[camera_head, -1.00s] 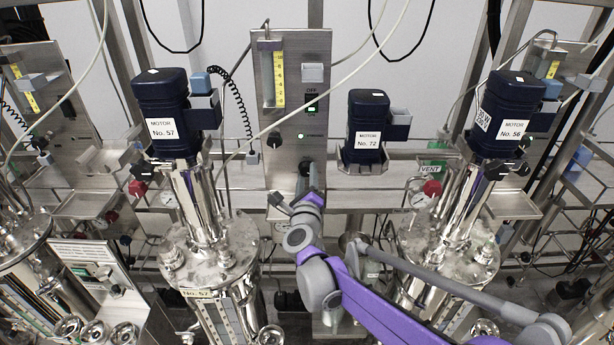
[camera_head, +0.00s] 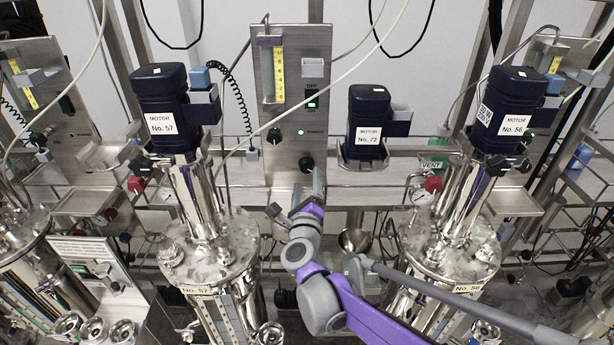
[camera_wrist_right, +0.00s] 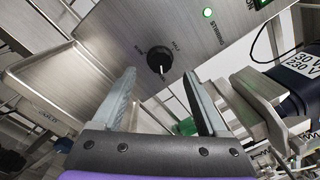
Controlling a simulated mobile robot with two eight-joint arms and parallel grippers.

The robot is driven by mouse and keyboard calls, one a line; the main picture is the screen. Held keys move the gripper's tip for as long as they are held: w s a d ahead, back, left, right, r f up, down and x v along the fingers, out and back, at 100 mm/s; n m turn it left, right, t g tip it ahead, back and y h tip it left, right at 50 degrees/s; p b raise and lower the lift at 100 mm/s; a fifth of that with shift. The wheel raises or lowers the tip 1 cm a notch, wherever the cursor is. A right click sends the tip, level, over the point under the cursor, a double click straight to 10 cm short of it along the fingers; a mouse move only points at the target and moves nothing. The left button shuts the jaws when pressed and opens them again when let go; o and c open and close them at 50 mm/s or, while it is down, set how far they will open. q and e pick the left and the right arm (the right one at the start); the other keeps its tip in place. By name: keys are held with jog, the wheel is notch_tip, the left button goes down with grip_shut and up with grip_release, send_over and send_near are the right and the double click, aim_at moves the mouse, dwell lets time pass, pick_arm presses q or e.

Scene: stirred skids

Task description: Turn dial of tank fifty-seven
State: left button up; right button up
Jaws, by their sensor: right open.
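Tank fifty-seven (camera_head: 205,262), a steel vessel labelled No. 57, stands left of centre under the dark blue motor No. 57 (camera_head: 163,110). Right of it, a steel control panel (camera_head: 292,110) carries a black dial (camera_head: 306,164) at its lower right and another black dial (camera_head: 274,136) higher left. My right gripper (camera_head: 307,184) is open and empty, just below the lower dial. In the right wrist view, that dial (camera_wrist_right: 160,60) shows beyond the gap between the fingertips (camera_wrist_right: 160,77), apart from both. Its white pointer points down. My left gripper is out of view.
Motor No. 72 (camera_head: 366,126) sits on a bracket close to the right of the panel. Tank 56 (camera_head: 445,262) with motor No. 56 (camera_head: 511,112) stands further right. A white cable crosses the panel. A steel tray (camera_wrist_right: 58,82) lies left of the gripper in the wrist view.

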jog(key=s, duration=0.6)
jog(key=shift+s+f, duration=0.15)
jog(key=shift+s, duration=0.1)
